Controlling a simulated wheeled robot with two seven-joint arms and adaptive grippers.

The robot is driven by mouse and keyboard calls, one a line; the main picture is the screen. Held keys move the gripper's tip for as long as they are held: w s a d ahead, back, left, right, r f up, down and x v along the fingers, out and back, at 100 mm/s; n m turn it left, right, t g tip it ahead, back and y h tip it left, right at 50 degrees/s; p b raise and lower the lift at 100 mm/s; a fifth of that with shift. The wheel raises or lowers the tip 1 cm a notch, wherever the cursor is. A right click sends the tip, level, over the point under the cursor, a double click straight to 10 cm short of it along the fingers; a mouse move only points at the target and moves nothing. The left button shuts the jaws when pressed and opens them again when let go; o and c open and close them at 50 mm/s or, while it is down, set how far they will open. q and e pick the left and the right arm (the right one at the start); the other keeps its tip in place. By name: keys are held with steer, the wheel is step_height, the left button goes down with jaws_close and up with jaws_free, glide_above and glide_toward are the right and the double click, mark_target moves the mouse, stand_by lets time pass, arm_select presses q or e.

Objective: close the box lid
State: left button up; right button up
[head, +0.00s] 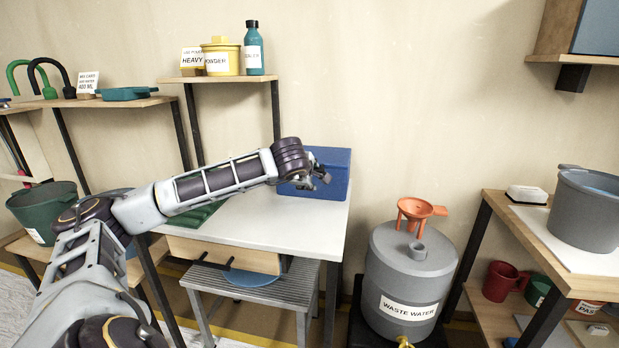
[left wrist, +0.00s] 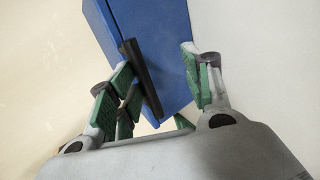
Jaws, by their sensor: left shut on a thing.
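The blue box (head: 333,165) stands on the white table top (head: 272,222), near its back right corner. My left arm reaches to the box from the left, and its gripper (head: 318,181) is at the front of it. In the left wrist view the blue box (left wrist: 155,45) lies between the green-padded fingers of my left gripper (left wrist: 160,90). A black bar (left wrist: 141,78) on the box lies along the left finger. The gripper is shut on this part of the box. My arm hides some of the box, and I cannot tell how the lid stands. My right gripper is not in view.
A wooden shelf (head: 222,78) with a yellow pot (head: 221,58) and a teal bottle (head: 254,50) is behind the table.

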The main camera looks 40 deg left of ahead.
arm_select(q)
steer(key=v, duration=1.1)
stand_by(0.3)
stand_by(0.6)
